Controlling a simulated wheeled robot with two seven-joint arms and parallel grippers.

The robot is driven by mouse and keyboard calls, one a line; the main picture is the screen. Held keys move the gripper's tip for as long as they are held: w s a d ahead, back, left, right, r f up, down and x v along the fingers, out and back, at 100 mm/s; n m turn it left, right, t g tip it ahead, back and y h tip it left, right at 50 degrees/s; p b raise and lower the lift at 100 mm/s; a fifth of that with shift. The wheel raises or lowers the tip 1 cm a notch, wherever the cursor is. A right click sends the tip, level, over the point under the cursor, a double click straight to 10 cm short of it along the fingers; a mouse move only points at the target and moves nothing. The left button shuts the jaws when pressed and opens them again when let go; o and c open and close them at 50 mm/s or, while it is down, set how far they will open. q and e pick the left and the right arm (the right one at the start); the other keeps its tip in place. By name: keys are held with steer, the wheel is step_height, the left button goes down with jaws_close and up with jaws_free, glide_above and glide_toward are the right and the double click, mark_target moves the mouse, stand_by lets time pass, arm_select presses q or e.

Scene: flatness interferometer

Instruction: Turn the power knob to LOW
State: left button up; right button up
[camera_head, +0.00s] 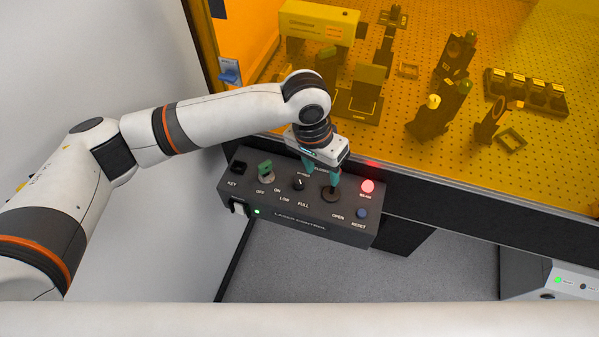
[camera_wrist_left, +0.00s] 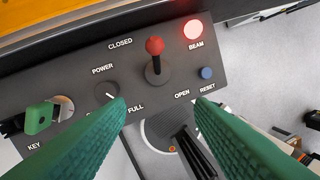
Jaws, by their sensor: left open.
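The power knob (camera_head: 298,184) is a small round black knob on the dark laser control box (camera_head: 312,228). It also shows in the left wrist view (camera_wrist_left: 106,92), where its white mark slants down and right, toward FULL. The LOW label reads below it in the head view and is hidden behind a finger in the wrist view. My left gripper (camera_head: 322,172) is open, with teal fingers pointing down over the box, to the right of the knob. In the wrist view its fingertips (camera_wrist_left: 160,106) are apart with nothing between them. My right gripper is not in view.
A red-topped shutter lever (camera_wrist_left: 155,60) stands right of the knob, near my fingers. A green key (camera_head: 265,168) is to its left. The red BEAM lamp (camera_head: 367,187) is lit above the blue reset button (camera_head: 361,213). The amber enclosure (camera_head: 440,70) rises behind the box.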

arm_select(q)
steer(key=n+y, duration=0.2)
glide_toward(299, 179)
step_height(299, 179, down, 7)
steer(key=p, duration=0.3)
steer(key=shift+s+f, duration=0.1)
steer(key=shift+f, duration=0.8)
steer(key=c, duration=1)
